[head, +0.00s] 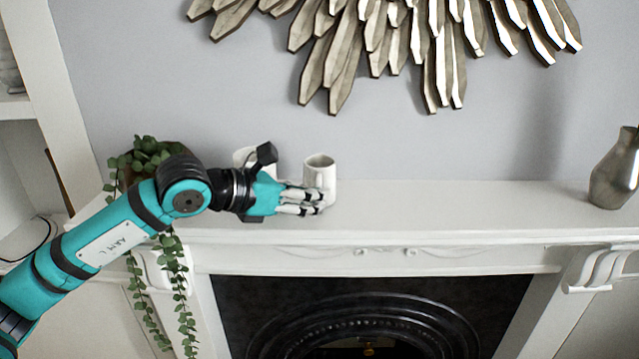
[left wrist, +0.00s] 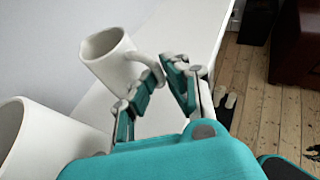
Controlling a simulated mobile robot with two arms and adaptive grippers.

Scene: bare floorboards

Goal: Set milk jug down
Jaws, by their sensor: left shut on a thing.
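The milk jug (head: 321,170), a white cup-shaped vessel with a loop handle, is upright at the mantelpiece (head: 440,205). I cannot tell whether its base touches the shelf. My left gripper (head: 318,202) comes in from the left, with its fingers in front of the jug's lower part. In the left wrist view, the jug (left wrist: 106,58) is beyond the fingers, and its handle reaches between the fingertips (left wrist: 168,88). The gripper is shut on that handle. My right gripper is not in view.
A second white vessel (head: 242,156) stands behind my left wrist, partly hidden; it also shows in the left wrist view (left wrist: 40,145). A trailing plant (head: 145,155) is at the left end, a metal vase (head: 615,170) at the right. The shelf between jug and vase is clear.

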